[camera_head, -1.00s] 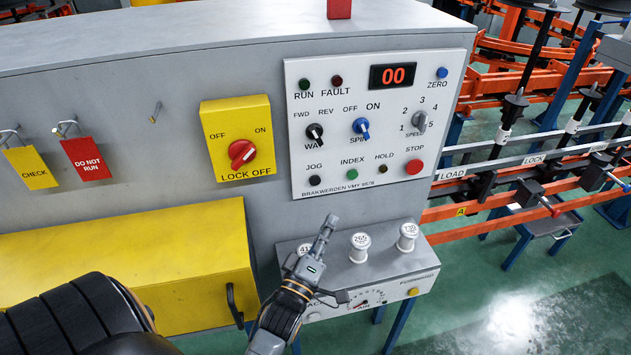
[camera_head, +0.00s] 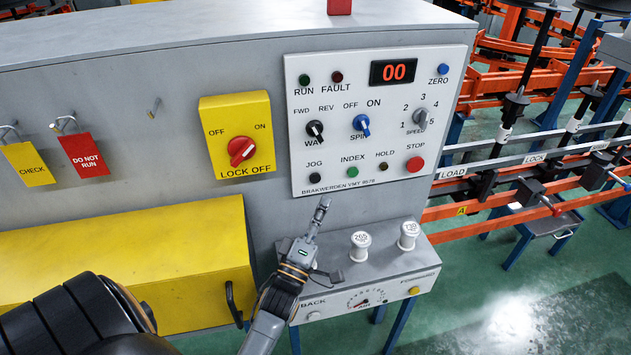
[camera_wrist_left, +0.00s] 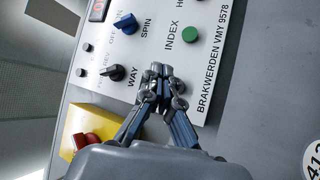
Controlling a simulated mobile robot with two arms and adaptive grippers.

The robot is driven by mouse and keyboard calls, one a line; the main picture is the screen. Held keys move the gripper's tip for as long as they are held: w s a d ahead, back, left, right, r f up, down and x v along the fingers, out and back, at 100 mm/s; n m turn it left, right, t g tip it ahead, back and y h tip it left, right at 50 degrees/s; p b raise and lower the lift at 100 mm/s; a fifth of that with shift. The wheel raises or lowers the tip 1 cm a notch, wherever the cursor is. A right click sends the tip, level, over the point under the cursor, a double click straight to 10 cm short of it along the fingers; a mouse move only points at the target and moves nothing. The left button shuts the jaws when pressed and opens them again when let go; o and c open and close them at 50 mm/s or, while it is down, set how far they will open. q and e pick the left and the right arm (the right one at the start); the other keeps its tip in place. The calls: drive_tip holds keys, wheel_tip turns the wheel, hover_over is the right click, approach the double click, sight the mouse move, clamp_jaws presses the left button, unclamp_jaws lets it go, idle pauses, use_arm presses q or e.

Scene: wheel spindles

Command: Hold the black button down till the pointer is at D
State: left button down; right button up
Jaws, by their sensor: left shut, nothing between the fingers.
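The black JOG button (camera_head: 314,178) sits at the lower left of the white control panel (camera_head: 430,130). My left gripper (camera_head: 324,202) is shut and empty, its fingertips just below that button in the head view. The fingertips also show in the left wrist view (camera_wrist_left: 159,71), in front of the panel; the JOG button is not visible there, apparently behind the fingers. I cannot tell if the fingers touch the panel. I can make out no pointer with a letter D; a small gauge (camera_head: 367,299) is on the lower box. My right gripper is not in view.
White spools (camera_head: 359,245) stand on the lower box. A yellow LOCK OFF switch (camera_head: 238,135) is left of the panel.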

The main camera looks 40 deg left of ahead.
sight(315, 178)
use_arm(q)
drive_tip(key=shift+w+a+b, duration=0.4)
drive_tip(key=shift+w+a, duration=1.2)
drive_tip(key=shift+a, duration=0.3)
drive_tip(key=shift+w, duration=0.1)
drive_tip(key=shift+w+a, duration=0.2)
drive_tip(key=shift+a, duration=0.1)
